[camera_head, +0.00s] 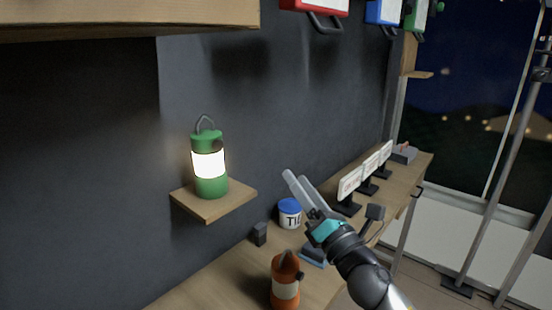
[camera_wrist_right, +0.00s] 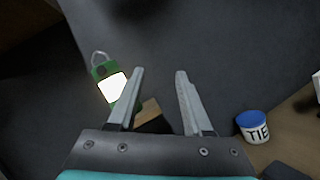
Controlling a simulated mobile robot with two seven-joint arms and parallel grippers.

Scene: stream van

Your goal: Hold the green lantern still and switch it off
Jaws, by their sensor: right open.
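The green lantern (camera_head: 209,187) stands upright on a small wooden wall shelf (camera_head: 242,196) in the head view, its white band glowing. Its dark carry handle is up on top. In the right wrist view the lantern (camera_wrist_right: 103,71) shows at the left, partly hidden behind a finger of my right gripper (camera_wrist_right: 158,75). That gripper, also in the head view (camera_head: 291,177), is open and empty, to the right of the lantern and apart from it. I cannot make out the lantern's switch clearly. My left gripper is in neither view.
A wooden overhang (camera_head: 120,18) and hanging coloured cases are above.

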